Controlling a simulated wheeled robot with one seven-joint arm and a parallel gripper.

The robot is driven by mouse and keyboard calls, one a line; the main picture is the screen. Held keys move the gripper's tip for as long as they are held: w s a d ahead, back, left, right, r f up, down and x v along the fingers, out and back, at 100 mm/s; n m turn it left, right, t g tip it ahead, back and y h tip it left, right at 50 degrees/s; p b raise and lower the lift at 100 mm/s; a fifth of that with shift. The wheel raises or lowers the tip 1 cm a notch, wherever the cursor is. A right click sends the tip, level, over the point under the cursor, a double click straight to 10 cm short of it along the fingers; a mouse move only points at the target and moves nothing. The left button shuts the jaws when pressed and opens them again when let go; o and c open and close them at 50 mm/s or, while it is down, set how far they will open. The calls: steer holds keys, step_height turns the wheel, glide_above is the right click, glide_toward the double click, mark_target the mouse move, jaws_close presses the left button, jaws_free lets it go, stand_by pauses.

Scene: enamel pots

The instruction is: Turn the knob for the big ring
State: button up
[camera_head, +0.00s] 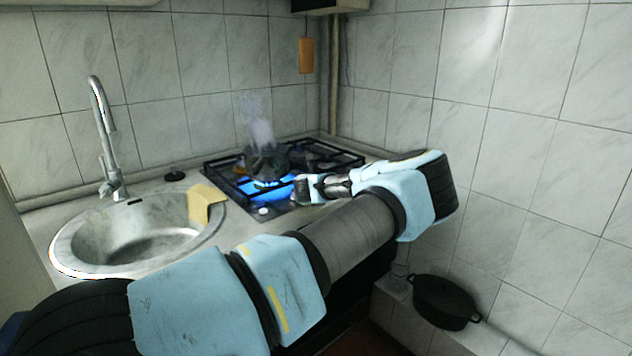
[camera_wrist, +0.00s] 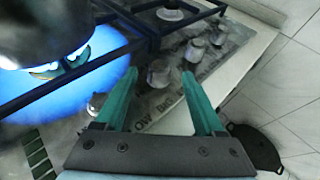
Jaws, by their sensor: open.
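My gripper (camera_wrist: 159,80) is open, its two green fingers pointing over the hob's control panel (camera_wrist: 147,118). A metallic knob (camera_wrist: 160,72) shows between the fingertips, apparently not gripped. Another knob (camera_wrist: 96,103) is to its left, and two more stand to its upper right, one of them a nearer knob (camera_wrist: 195,51). Printed lettering, partly hidden and blurred, is on the panel below the middle knob. In the head view my gripper (camera_head: 298,188) is at the hob's front right edge, and a pale knob (camera_head: 263,211) shows to its left. A blue flame (camera_wrist: 85,78) burns on the left ring.
A dark steaming pot (camera_head: 266,162) stands over the flame on the black grate (camera_head: 335,155). A sink (camera_head: 75,248) with a yellow cloth (camera_head: 205,200) is to the left. A black lidded pot (camera_head: 444,302) sits low at the right by the tiled wall.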

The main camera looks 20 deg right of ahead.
steer(key=shift+p+x, duration=0.55)
steer(key=shift+x, duration=1.85)
steer(key=shift+c, duration=0.2)
jaws_close()
